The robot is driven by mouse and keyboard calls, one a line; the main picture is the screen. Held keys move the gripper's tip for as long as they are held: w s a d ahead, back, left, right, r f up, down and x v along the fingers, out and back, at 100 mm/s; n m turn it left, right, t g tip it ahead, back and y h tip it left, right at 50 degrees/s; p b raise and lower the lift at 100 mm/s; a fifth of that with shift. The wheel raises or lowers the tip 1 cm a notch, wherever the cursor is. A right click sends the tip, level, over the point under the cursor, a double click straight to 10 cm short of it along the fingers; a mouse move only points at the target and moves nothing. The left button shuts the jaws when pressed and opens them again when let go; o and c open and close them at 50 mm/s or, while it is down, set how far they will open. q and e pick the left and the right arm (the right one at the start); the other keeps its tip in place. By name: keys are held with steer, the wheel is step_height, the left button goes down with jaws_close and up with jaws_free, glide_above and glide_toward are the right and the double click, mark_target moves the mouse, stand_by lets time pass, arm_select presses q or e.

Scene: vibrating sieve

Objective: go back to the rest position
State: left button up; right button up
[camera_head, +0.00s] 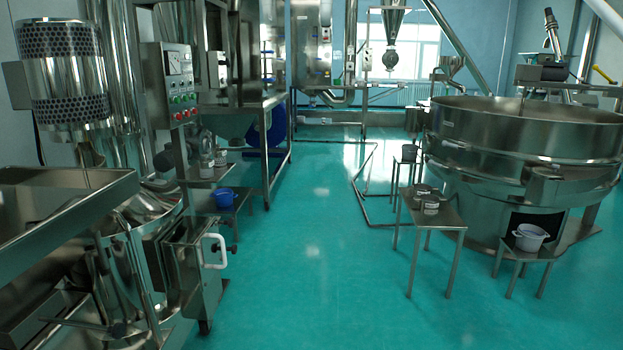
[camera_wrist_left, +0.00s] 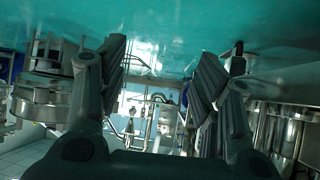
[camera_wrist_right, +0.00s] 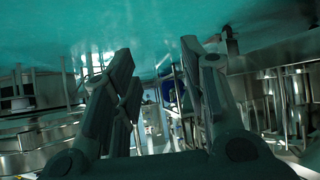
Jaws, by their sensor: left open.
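My left gripper (camera_wrist_left: 162,52) shows in the left wrist view with its two dark fingers spread wide apart and nothing between them. My right gripper (camera_wrist_right: 157,48) shows in the right wrist view with its fingers apart and empty. Neither gripper nor arm shows in the head view. In both wrist views the room appears upside down, with the green floor at the top. Neither gripper touches anything that I can see.
The round sieve (camera_head: 520,135) stands at right. Before it are a small table (camera_head: 440,214) with containers and a stool with a white pot (camera_head: 530,236). A control box (camera_head: 172,85), a blue container (camera_head: 224,197) and a steel tray (camera_head: 60,210) are at left. Green floor (camera_head: 310,260) is clear between.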

arm_select(q)
steer(key=s+a+f+g+p, duration=0.2)
steer(key=s+g+p, duration=0.1)
steer(key=s, duration=0.7)
steer(key=s+a+f+g+y+p, duration=0.1)
steer(key=s+a+f+g+p, duration=0.2)
steer(key=s, duration=0.7)
steer(key=s+a+f+g+y+p, duration=0.1)
steer(key=s+a+f+g+p, duration=0.1)
steer(key=s, duration=0.8)
steer(key=shift+a+f+g+p, duration=0.25)
steer(key=shift+a+g+p, duration=0.3)
steer(key=shift+g+p, duration=0.35)
arm_select(e)
steer(key=s+d+f+g, duration=0.2)
steer(key=s+g, duration=0.1)
steer(key=s, duration=0.7)
steer(key=s+d+f+g+h, duration=0.1)
steer(key=s+d+f+g, duration=0.2)
steer(key=s, duration=0.7)
steer(key=s+d+f+g+h, duration=0.1)
steer(key=s+d+f+g, duration=0.1)
steer(key=s, duration=0.8)
steer(key=shift+d+f+g, duration=0.25)
steer(key=shift+d+g, duration=0.3)
steer(key=shift+g, duration=0.25)
